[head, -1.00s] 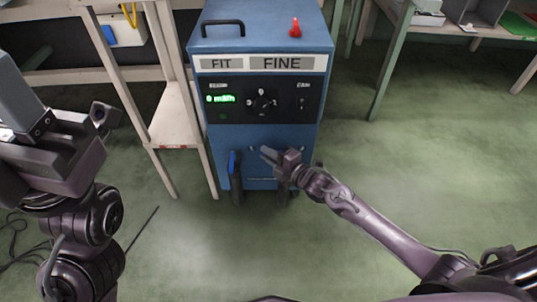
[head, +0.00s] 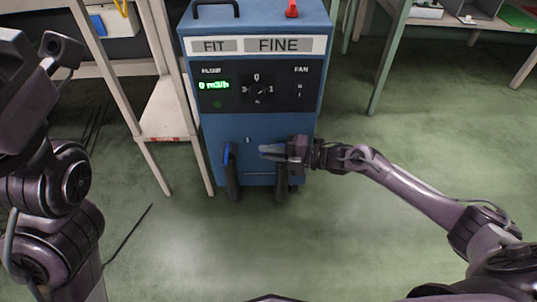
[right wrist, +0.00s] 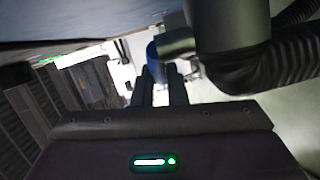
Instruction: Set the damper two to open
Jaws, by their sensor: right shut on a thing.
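The blue cabinet (head: 262,130) has two dark hose ports low on its front. The left port has an upright blue damper lever (head: 228,155). The right port (head: 281,180) is partly behind my right gripper (head: 270,152), whose fingers point left across the cabinet front. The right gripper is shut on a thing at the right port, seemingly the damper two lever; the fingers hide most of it. In the right wrist view the fingers (right wrist: 160,88) are close together, with a blue piece (right wrist: 153,55) beyond them and a dark pipe beside them. My left gripper's fingertips are not visible.
The cabinet's panel has a green display (head: 214,86) reading 0 m3/h, a dial (head: 258,89) and a fan switch. A pale shelf stands close at left. The floor at right is clear.

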